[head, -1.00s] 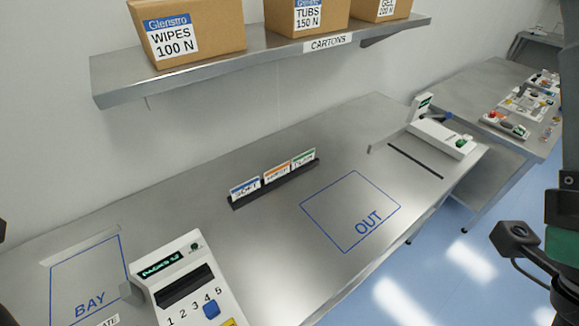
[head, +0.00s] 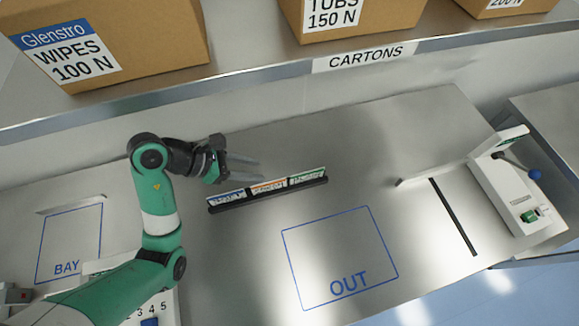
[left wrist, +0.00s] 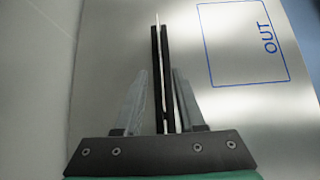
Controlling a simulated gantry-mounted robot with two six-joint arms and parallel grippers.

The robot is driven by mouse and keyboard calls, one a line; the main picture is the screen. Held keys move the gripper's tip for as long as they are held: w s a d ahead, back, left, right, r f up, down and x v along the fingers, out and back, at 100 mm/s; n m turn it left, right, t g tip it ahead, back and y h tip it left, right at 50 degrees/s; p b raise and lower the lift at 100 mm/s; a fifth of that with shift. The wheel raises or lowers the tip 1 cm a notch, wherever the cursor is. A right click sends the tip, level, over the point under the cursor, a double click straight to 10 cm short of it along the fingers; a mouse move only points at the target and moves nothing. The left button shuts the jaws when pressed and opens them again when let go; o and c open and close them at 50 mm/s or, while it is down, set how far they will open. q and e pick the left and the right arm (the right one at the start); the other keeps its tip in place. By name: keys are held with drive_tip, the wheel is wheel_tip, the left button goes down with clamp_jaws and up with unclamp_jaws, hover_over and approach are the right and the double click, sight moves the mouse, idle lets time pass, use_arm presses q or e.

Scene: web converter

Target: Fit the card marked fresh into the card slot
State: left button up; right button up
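Three cards stand upright in a black rack on the steel table: a blue-topped card (head: 226,198), an orange-topped card (head: 269,187) and a green-topped card (head: 307,177). Their words are too small to read, so I cannot tell which is marked fresh. My left gripper (head: 260,169) is open and empty, above and behind the rack's left part. In the left wrist view its fingers (left wrist: 160,70) are apart, with the rack (left wrist: 164,45) and a thin white card edge seen between them. The numbered machine (head: 165,300) is mostly hidden behind my left arm, slot included. My right gripper is out of view.
A shelf (head: 440,50) with cartons (head: 110,45) overhangs the back. A blue OUT outline (head: 292,262) is empty at front centre, and a BAY outline (head: 42,245) lies at left. A white device with a blue-knobbed lever (head: 505,185) stands at right.

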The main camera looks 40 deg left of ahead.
sight(269, 183)
use_arm(q)
wheel_tip(269, 183, down, 7)
drive_tip(key=b, duration=0.7)
drive_tip(key=shift+a+f, duration=0.1)
drive_tip(key=shift+a, duration=0.05)
drive_tip(key=shift+b+x, duration=0.75)
drive_tip(key=shift+x, duration=1.25)
drive_tip(key=shift+w+d+f, duration=0.2)
drive_tip(key=shift+d+f, duration=0.1)
clamp_jaws()
